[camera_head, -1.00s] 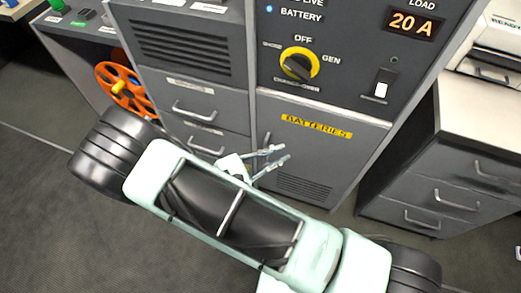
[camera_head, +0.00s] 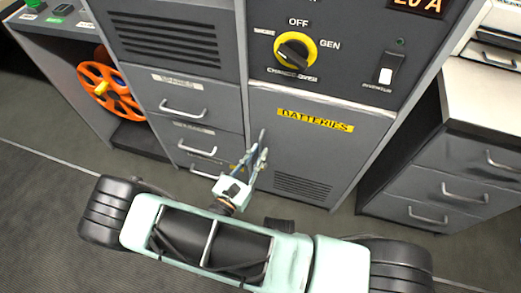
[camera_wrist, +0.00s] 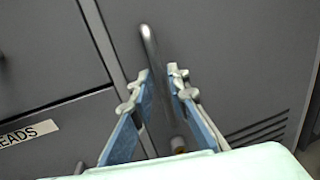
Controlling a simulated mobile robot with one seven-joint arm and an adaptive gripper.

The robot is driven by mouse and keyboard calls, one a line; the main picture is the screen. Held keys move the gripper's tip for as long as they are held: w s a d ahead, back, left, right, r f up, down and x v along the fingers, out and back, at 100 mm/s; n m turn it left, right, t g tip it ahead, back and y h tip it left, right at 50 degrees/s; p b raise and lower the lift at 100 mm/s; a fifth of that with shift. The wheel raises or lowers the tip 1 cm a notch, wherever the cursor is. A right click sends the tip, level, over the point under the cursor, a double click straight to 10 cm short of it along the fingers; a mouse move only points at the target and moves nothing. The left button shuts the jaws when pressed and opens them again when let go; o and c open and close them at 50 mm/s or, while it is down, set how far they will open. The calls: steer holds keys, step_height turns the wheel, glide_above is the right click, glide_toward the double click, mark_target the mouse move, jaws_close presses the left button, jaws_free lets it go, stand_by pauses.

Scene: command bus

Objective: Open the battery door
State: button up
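The battery door (camera_head: 335,150) is the grey lower panel with a yellow BATTERIES label (camera_head: 315,120) and a vent; it is shut. Its upright bar handle (camera_wrist: 150,50) is at the door's left edge. In the wrist view the handle runs from above down between the two fingers of my gripper (camera_wrist: 160,80). The fingers are apart, one on each side of the handle, with visible gaps. In the head view my gripper (camera_head: 257,155) points up at the handle, and the fingers partly hide it.
Grey drawers with bar handles (camera_head: 183,110) are left of the door. A change-over switch (camera_head: 295,52) is above it. A grey drawer cabinet (camera_head: 455,185) stands to the right. An orange reel (camera_head: 105,85) is at far left. Floor is open in front.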

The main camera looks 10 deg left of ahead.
steer(key=shift+x, duration=1.1)
jaws_close()
